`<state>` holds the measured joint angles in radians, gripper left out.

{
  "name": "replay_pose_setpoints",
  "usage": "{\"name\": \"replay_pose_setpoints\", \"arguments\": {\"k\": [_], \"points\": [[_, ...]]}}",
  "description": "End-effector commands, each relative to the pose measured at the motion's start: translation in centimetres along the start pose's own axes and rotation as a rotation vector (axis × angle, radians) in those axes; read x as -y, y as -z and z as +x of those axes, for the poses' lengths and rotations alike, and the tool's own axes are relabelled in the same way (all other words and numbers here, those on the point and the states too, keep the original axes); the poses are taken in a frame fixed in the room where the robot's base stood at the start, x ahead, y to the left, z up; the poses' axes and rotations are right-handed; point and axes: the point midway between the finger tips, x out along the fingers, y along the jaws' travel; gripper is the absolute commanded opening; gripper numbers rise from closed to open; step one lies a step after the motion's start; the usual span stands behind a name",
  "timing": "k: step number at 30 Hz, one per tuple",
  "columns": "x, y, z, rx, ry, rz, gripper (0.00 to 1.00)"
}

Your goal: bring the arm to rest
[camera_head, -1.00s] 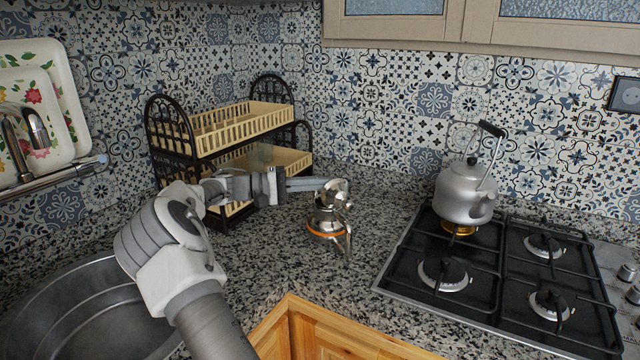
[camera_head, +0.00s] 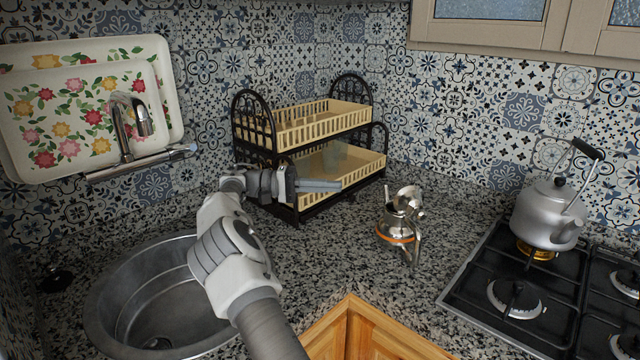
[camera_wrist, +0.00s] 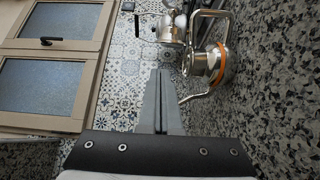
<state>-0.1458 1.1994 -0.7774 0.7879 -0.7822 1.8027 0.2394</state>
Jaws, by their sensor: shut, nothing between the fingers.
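My gripper (camera_head: 322,185) is shut and empty, raised in front of the two-tier dish rack in the head view. Its fingers point right, toward a small silver pot with an orange band (camera_head: 397,222) on the granite counter, with a gap between them. The wrist view shows the closed fingers (camera_wrist: 160,75) together, nothing between them, and the small pot (camera_wrist: 208,65) just right of the tips. My forearm reaches up past the right side of the sink.
The dish rack (camera_head: 292,135) stands in the tiled corner. A round sink (camera_head: 120,285) is at left, under a faucet (camera_head: 125,130) and floral trays (camera_head: 75,120). A kettle (camera_head: 545,215) sits on the gas hob (camera_head: 470,285) at right. Granite between pot and hob is clear.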

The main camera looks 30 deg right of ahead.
Motion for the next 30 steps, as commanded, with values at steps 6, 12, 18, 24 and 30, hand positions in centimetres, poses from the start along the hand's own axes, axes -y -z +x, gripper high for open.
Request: {"name": "replay_pose_setpoints", "arguments": {"k": [6, 12, 18, 24, 30], "points": [[0.0, 0.1, -1.8, -0.001, 0.001, 0.000, 0.00], [0.0, 0.0, -2.2, 0.001, 0.001, 0.000, 0.00], [-0.5, -0.1, -1.8, 0.006, 0.024, -0.006, 0.00], [-3.0, -0.9, 1.3, 0.020, 0.193, -0.052, 0.00], [-5.0, -3.0, 4.0, -0.001, 0.441, -0.111, 0.00]]}}
